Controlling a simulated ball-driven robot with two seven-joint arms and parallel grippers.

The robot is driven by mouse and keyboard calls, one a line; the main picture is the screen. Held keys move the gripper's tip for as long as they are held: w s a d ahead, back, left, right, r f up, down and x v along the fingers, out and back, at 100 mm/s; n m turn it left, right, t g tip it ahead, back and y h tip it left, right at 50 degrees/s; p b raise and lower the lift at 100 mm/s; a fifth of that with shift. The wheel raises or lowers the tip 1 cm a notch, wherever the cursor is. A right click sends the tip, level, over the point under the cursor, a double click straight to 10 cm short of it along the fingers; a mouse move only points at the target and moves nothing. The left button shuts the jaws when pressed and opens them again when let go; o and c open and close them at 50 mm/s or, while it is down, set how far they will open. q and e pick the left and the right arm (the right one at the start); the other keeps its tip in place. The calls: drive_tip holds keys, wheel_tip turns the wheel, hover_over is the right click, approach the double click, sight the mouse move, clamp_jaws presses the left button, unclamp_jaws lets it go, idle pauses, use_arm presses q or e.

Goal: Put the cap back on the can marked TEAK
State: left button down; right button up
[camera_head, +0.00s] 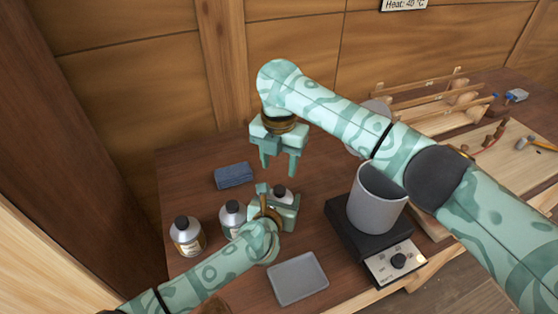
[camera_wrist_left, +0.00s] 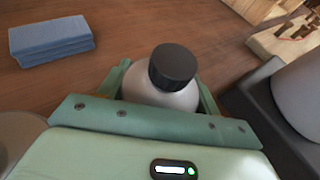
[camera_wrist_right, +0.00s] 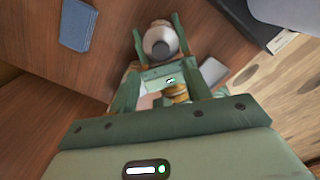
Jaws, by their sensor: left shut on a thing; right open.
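My left gripper (camera_head: 279,201) is shut around a pale can (camera_head: 281,190) that stands upright on the bench. In the left wrist view this can (camera_wrist_left: 160,97) has a black cap (camera_wrist_left: 173,66) on its neck; I cannot tell whether it is screwed down. The can also shows from above in the right wrist view (camera_wrist_right: 160,38). My right gripper (camera_head: 279,165) is open and empty, pointing down just above and behind this can. Two more cans with dark caps stand to the left, one with a tan label (camera_head: 187,238) and one with a dark label (camera_head: 232,219). I cannot read TEAK on any can.
A folded blue cloth (camera_head: 234,175) lies behind the cans. An empty grey tray (camera_head: 298,279) lies at the front edge. A grey pot (camera_head: 377,205) stands on a black hot plate (camera_head: 345,232) at right. Wooden boards and tools lie beyond, partly behind my right arm.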

sight(279, 189)
drive_tip(key=shift+f, duration=0.1)
drive_tip(key=shift+f, duration=3.95)
drive_tip(key=c, duration=1)
drive_tip(key=m, duration=0.5)
drive_tip(key=shift+m, duration=0.3)
use_arm(q)
drive_tip(key=shift+d, duration=0.1)
use_arm(e)
drive_tip(key=m, duration=0.6)
drive_tip(key=shift+m, duration=0.3)
